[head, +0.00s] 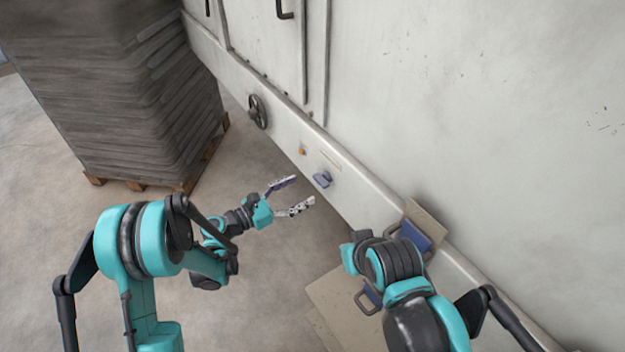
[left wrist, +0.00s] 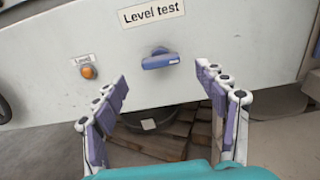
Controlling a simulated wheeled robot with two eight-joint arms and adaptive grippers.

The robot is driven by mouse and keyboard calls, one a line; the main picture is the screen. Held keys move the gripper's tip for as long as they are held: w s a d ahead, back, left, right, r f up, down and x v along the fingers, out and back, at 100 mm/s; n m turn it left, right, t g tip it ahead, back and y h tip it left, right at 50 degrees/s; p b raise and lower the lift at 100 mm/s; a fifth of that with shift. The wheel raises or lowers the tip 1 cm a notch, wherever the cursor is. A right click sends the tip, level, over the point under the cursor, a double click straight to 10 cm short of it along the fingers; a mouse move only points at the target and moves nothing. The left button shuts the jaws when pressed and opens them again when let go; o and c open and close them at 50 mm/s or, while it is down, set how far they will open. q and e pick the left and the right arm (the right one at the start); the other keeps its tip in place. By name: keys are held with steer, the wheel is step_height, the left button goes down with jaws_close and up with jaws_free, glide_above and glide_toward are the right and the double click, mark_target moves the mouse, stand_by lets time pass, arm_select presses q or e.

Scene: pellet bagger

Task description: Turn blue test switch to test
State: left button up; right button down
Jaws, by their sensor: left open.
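The blue test switch (head: 322,179) is a small blue handle on the pale machine's lower panel. In the left wrist view the switch (left wrist: 160,60) sits under a "Level test" label (left wrist: 151,13), its handle lying about level. My left gripper (head: 296,195) is open and empty, pointing at the panel just left of the switch in the head view. In the left wrist view its fingers (left wrist: 165,85) spread to either side below the switch, apart from it. My right arm shows at the lower right of the head view, but its gripper cannot be made out.
An orange lamp (left wrist: 89,71) labelled "Level" is left of the switch. A black handwheel (head: 258,111) is further left on the machine. A stack of grey bags (head: 130,90) stands on a wooden pallet (head: 190,182). The floor between is clear.

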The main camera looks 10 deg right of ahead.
mark_target(317, 182)
arm_select(q)
steer(key=b+x, duration=0.1)
steer(key=x, duration=0.5)
steer(key=shift+d, duration=0.1)
steer(key=c, duration=1.2)
